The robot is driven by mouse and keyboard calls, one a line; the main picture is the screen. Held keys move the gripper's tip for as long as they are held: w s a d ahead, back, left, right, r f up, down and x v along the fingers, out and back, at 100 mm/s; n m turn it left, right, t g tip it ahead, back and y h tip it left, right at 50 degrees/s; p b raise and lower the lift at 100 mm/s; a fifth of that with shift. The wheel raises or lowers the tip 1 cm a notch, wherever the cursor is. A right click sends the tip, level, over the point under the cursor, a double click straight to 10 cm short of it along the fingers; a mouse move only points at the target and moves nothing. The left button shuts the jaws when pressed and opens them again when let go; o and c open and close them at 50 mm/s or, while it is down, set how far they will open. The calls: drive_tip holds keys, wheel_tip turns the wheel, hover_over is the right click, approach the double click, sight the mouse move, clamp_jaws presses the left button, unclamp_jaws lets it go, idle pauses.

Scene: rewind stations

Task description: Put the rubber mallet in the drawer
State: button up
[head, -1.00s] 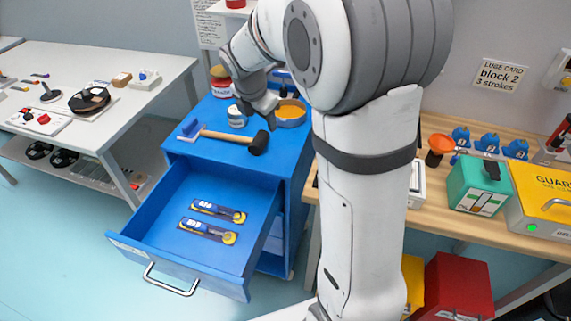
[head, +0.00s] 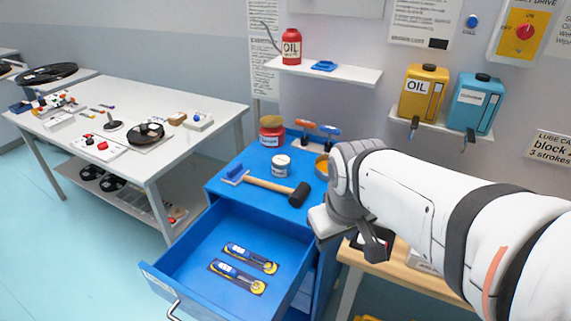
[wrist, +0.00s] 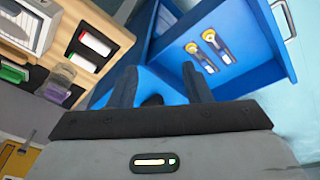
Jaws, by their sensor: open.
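The rubber mallet (head: 265,184), with a black head and a wooden handle, lies across the top of the blue cabinet (head: 220,190). Its handle end is beside a small blue item. The drawer (head: 195,262) below is pulled open and holds two blue-and-yellow tools (head: 250,258). My gripper (head: 375,243) is in front of the cabinet's right side, right of the mallet and apart from it. In the wrist view its open fingers (wrist: 160,85) point towards the blue cabinet, with the drawer beyond. A dark shape between the fingers is too unclear to name.
A white can (head: 281,166), a red jar (head: 271,132) and an orange-filled dish (head: 322,165) stand on the cabinet around the mallet. A wall shelf (head: 325,75) is above. A wooden bench (head: 395,268) is to the right, a white table (head: 200,145) to the left.

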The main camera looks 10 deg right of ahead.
drive_tip(key=w+f+n+h, duration=0.2)
drive_tip(key=w+n, duration=1)
drive_tip(key=w, duration=0.1)
drive_tip(key=n+b, duration=0.1)
drive_tip(key=n, duration=1.3)
hover_over(295, 196)
drive_tip(key=a, duration=0.1)
drive_tip(key=shift+h, duration=0.4)
drive_tip(key=f, duration=0.5)
drive_tip(key=s+f, duration=0.1)
drive_tip(key=f, duration=0.2)
drive_tip(key=shift+a+f, duration=0.15)
drive_tip(key=shift+a, duration=0.05)
drive_tip(key=x, duration=0.7)
drive_tip(key=shift+s+a, duration=0.15)
drive_tip(key=shift+s, duration=0.1)
drive_tip(key=c, duration=0.9)
